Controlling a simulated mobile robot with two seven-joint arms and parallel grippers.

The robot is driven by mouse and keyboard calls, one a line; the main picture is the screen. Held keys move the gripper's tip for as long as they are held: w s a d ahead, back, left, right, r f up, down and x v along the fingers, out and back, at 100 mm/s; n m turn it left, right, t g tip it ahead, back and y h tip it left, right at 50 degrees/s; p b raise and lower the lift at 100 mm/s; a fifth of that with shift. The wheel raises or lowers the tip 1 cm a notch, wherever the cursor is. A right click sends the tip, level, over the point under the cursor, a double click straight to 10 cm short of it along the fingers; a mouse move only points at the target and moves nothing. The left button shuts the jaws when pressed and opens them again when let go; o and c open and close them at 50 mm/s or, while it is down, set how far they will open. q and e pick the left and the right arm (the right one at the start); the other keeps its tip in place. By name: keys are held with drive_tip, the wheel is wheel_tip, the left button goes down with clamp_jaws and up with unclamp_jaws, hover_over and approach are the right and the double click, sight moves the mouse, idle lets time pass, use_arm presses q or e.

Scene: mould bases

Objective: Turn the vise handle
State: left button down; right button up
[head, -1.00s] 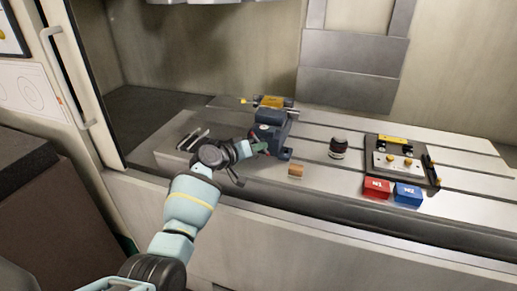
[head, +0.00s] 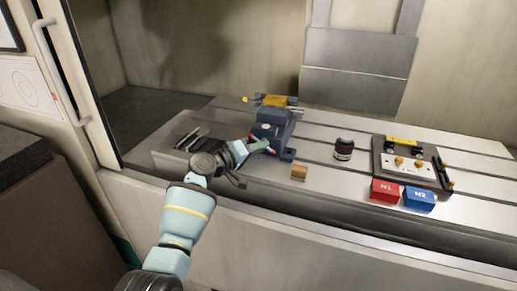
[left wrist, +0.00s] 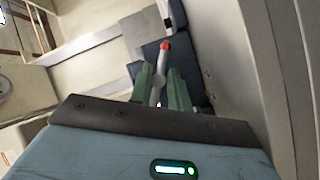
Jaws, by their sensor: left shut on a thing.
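The dark blue vise (head: 272,127) stands on the slotted metal table, left of the middle in the head view. Its handle is a light metal bar with a red end knob; the handle (left wrist: 159,75) shows in the left wrist view, lying between the two green fingers. My left gripper (head: 262,146) is at the front of the vise, shut on the handle. The fingers in the left wrist view (left wrist: 160,88) stand on either side of the bar and cover part of it. The vise body (left wrist: 188,70) is partly seen behind them. My right gripper is in neither view.
A small wooden block (head: 299,173) lies right of the gripper. A dark jar (head: 344,148) stands farther right. A plate with yellow knobs (head: 405,167), a red block (head: 384,191) and a blue block (head: 420,198) are at the right. Metal bars (head: 190,138) lie left of the vise.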

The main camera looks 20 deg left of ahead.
use_arm(q)
drive_tip(key=shift+r, duration=0.1)
drive_tip(key=c, duration=1.4)
unclamp_jaws()
drive_tip(key=shift+o, duration=0.2)
drive_tip(key=v, duration=0.7)
drive_tip(key=shift+s+a, duration=0.15)
drive_tip(key=shift+s, duration=0.15)
